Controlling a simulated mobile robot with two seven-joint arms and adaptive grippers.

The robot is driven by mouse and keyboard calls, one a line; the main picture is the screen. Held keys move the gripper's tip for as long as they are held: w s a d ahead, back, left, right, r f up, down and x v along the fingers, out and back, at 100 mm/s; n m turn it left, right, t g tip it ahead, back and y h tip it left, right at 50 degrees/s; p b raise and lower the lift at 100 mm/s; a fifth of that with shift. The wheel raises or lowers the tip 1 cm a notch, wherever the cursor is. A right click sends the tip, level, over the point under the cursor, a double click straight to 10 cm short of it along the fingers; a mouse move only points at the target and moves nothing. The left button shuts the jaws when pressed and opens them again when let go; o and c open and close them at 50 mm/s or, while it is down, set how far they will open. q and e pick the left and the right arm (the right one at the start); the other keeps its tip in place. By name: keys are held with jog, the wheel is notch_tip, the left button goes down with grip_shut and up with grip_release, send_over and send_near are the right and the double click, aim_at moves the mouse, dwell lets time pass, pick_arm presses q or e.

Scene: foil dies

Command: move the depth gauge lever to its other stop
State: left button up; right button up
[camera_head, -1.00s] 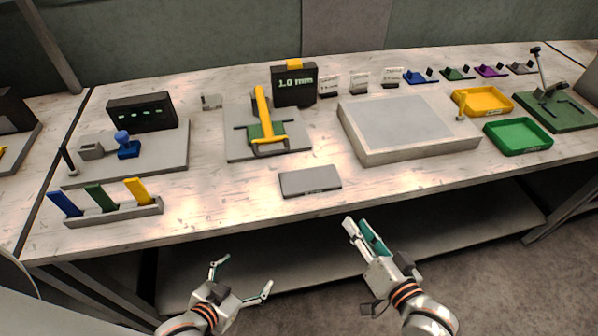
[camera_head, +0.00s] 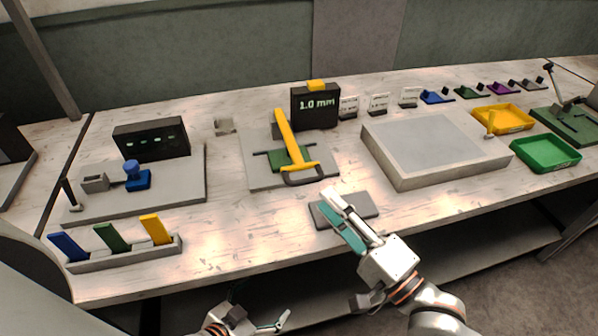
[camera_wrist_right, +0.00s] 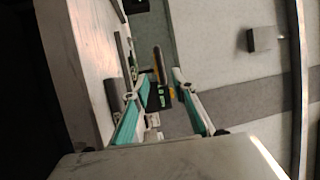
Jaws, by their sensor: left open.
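The depth gauge appears to be the black display (camera_head: 315,106) reading "1.0 mm", with a small yellow piece on top. In front of it, a long yellow lever (camera_head: 287,135) with a dark looped grip end leans over a green block (camera_head: 280,158) on a grey plate (camera_head: 257,177). I cannot tell which yellow part is the gauge lever. My right gripper (camera_head: 333,212) is over the flat grey pad, right of and nearer than the yellow lever. It is open and empty; its spread fingers show in the right wrist view (camera_wrist_right: 156,90). My left gripper (camera_head: 258,306) is open and empty below the table's front edge.
A grey pad (camera_head: 362,209) lies under my right gripper. A large grey block (camera_head: 440,178) and yellow (camera_head: 525,125) and green (camera_head: 568,163) trays stand to the right. A station with a blue knob (camera_head: 137,180) and a rack of coloured strips (camera_head: 130,254) stand left.

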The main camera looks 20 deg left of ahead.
aim_at(307, 180)
jog(key=shift+w+a+r, duration=0.25)
jog(key=shift+w+a, duration=0.05)
jog(key=shift+a, duration=0.2)
jog(key=x, duration=0.6)
jog(key=shift+w+a, duration=0.15)
grip_shut()
